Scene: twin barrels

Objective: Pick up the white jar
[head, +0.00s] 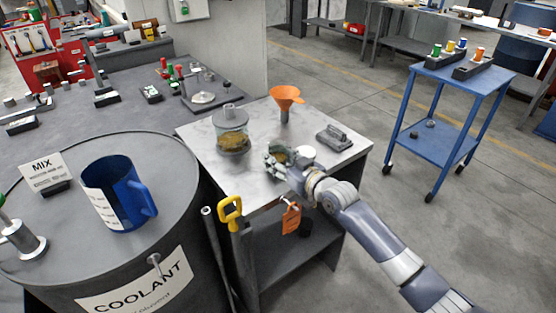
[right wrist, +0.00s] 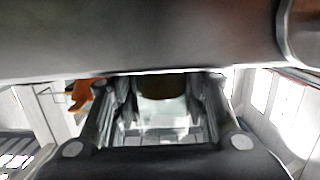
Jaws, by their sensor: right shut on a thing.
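My right gripper (head: 277,160) is shut on a small jar at the front middle of the pale-topped bench. Little of this jar shows between the fingers in the head view. In the right wrist view a pale, see-through body (right wrist: 165,115) with a dark brown part (right wrist: 162,88) sits between the fingers of my right gripper (right wrist: 162,100). A white round top (head: 306,152) shows just behind and right of the hand; I cannot tell whether it belongs to a separate jar. Whether the held jar touches the bench is hidden. My left gripper is out of view.
The bench (head: 200,133) also holds a glass jar with brown contents (head: 232,138), an orange funnel (head: 286,97) and a grey tool (head: 333,137). A blue mug (head: 110,195) stands on the coolant barrel (head: 165,195) at left. A blue cart (head: 490,85) stands right.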

